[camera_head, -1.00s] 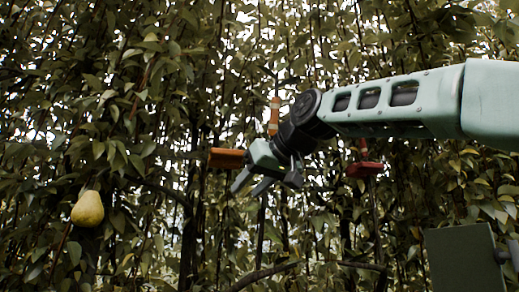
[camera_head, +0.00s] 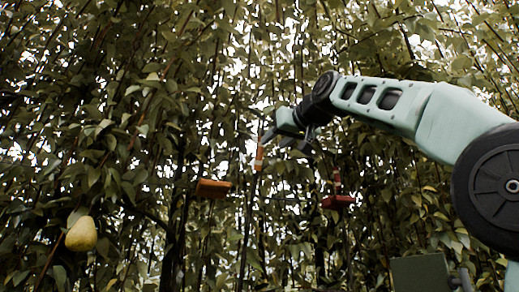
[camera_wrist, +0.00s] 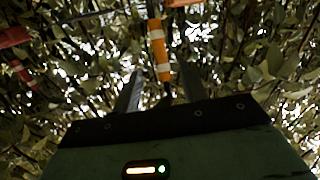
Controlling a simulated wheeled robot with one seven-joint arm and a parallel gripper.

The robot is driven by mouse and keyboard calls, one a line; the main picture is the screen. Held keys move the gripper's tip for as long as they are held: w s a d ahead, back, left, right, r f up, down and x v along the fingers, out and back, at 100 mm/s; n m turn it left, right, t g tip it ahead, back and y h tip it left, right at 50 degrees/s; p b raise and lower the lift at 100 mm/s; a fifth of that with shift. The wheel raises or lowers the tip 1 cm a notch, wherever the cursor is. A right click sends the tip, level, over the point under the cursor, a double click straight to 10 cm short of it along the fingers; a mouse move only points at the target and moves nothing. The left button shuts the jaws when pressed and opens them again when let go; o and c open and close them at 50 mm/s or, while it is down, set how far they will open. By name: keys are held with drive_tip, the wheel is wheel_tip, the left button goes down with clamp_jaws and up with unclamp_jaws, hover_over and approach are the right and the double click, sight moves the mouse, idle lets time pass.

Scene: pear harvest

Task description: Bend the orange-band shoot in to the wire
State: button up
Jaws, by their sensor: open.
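The orange band (camera_head: 259,157), with pale stripes, marks a thin upright shoot in the leaves. In the wrist view the orange band (camera_wrist: 158,48) stands ahead of my gripper (camera_wrist: 161,80), roughly in line with the gap between its fingers. My gripper (camera_head: 286,144) is open and just right of the band in the head view. Whether the fingers touch the shoot is not clear. An orange block (camera_head: 213,188), possibly a clip at the wire, is lower and left of the band.
A red block (camera_head: 338,201) with a red band (camera_head: 337,181) above it is to the right; the red block (camera_wrist: 14,37) shows at left in the wrist view. A yellow pear (camera_head: 81,234) hangs at lower left. Dense leaves and thin stems fill the background.

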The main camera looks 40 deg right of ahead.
sight(262, 152)
drive_tip(key=w+p, duration=0.1)
drive_tip(key=w, duration=0.2)
drive_tip(key=w+p, duration=0.1)
drive_tip(key=w, duration=0.2)
drive_tip(key=w+d+p, duration=0.1)
drive_tip(key=w, duration=0.2)
